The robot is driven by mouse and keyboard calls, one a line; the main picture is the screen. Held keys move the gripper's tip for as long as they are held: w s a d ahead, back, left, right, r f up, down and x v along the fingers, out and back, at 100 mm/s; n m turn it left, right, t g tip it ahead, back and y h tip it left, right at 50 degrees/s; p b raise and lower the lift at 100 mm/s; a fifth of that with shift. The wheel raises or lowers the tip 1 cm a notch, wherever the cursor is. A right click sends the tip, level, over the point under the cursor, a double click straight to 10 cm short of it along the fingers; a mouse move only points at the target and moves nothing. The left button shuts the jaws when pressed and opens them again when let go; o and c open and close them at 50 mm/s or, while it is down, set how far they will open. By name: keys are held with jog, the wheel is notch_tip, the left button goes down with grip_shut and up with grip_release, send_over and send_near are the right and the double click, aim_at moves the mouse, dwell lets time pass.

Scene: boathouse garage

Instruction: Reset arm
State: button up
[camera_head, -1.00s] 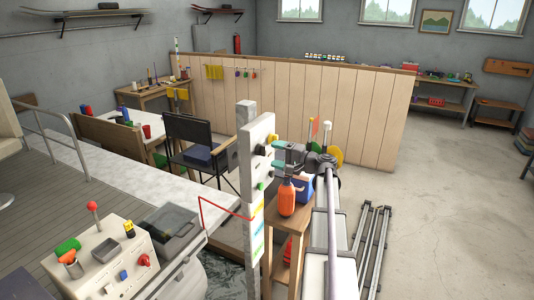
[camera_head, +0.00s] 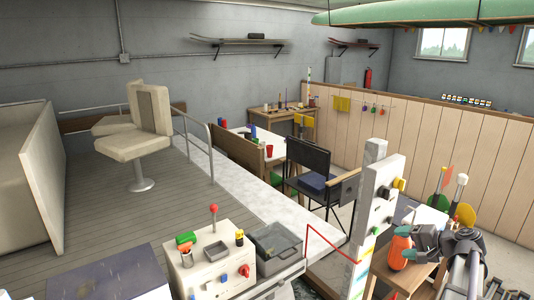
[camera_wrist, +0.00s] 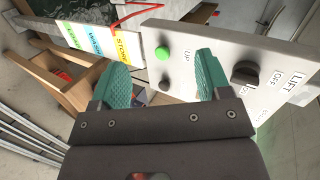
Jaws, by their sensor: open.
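My gripper (camera_wrist: 160,64) is open and empty, with teal fingers apart in the wrist view. The fingers point at a pale upright control panel (camera_wrist: 225,60) with a green button (camera_wrist: 162,53) by the word UP, a black knob (camera_wrist: 245,72) and LIFT lettering. I cannot tell whether the fingers touch the panel. In the head view the panel (camera_head: 381,205) stands right of centre, with my wrist just to its right. The fingertips are hard to make out there.
A console (camera_head: 210,268), grey bin (camera_head: 276,246) and black chair (camera_head: 312,165) are left. A green hull (camera_head: 430,14) hangs above.

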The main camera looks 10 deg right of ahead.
jog(key=s+a+f+n+g+h+b, duration=0.2)
jog(key=a+f, duration=0.4)
jog(key=a, duration=0.6)
jog(key=s+a+f+n+g+h+b, duration=0.2)
jog(key=a+f+n+g, duration=0.3)
jog(key=a, duration=0.8)
jog(key=s+a+f+n+g+h+b, duration=0.2)
jog(key=a+f, duration=0.4)
jog(key=a, duration=0.7)
jog(key=s+n+g+b, duration=0.1)
jog(key=s+n, duration=0.1)
jog(key=shift+s+a+f+g+b, duration=0.2)
jog(key=shift+s+f+g+b, duration=0.1)
jog(key=shift+b, duration=0.1)
